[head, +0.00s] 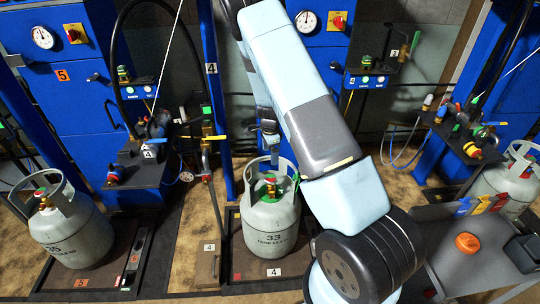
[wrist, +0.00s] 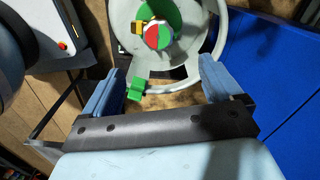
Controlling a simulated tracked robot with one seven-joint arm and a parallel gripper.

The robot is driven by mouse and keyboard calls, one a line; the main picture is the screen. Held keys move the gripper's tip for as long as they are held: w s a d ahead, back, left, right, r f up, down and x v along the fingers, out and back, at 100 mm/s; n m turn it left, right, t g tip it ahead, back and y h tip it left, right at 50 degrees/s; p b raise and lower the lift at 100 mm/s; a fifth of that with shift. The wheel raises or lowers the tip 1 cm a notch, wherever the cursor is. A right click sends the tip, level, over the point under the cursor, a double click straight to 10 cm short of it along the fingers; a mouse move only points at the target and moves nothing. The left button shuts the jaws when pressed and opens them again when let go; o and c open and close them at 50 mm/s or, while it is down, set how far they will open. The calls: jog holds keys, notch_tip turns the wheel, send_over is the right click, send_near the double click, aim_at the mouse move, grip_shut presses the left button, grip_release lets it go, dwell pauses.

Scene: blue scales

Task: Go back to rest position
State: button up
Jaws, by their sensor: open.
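My gripper (wrist: 160,85) is open in the wrist view, with its two blue fingers spread wide apart. Nothing is held between them. Ahead of the fingers is the top of a grey gas cylinder (wrist: 125,55), with its collar and a red, green and white valve (wrist: 158,36). A green clip (wrist: 136,89) is at the collar's near edge, close to the left finger. In the head view, my light-blue and grey arm reaches up the middle and folds down toward the grey cylinder marked 33 (head: 262,243). Whether a finger touches the collar is unclear.
Another grey cylinder (head: 70,238) stands at left, and one (head: 490,192) at right. Blue scale columns (head: 75,110) with hoses and valve blocks (head: 135,165) surround the arm. A grey tray (head: 450,270) at lower right carries an orange knob (head: 467,243).

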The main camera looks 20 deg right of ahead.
jog(key=shift+r, duration=0.1)
jog(key=s+a+r+n+t+y, duration=0.1)
jog(key=s+r+n, duration=0.25)
jog(key=r, duration=0.75)
jog(key=s+a+r+n+t, duration=0.15)
jog(key=s+r, duration=0.25)
jog(key=r, duration=0.6)
jog(key=s+r+n+y, duration=0.1)
jog(key=s+r+n, duration=0.25)
jog(key=r, duration=0.75)
jog(key=s+r+n+t, duration=0.1)
jog(key=s+r+n, duration=0.2)
jog(key=s, duration=0.6)
jog(key=s+d+r+n+t+h, duration=0.1)
jog(key=s+r+n, duration=0.1)
jog(key=s+r, duration=0.4)
jog(key=s+r+n+t+h, duration=0.1)
jog(key=s+r+n, duration=0.2)
jog(key=s, duration=0.8)
jog(key=shift+s+d+r+n, duration=0.2)
jog(key=shift+s+r+n, duration=0.15)
jog(key=shift+r, duration=0.35)
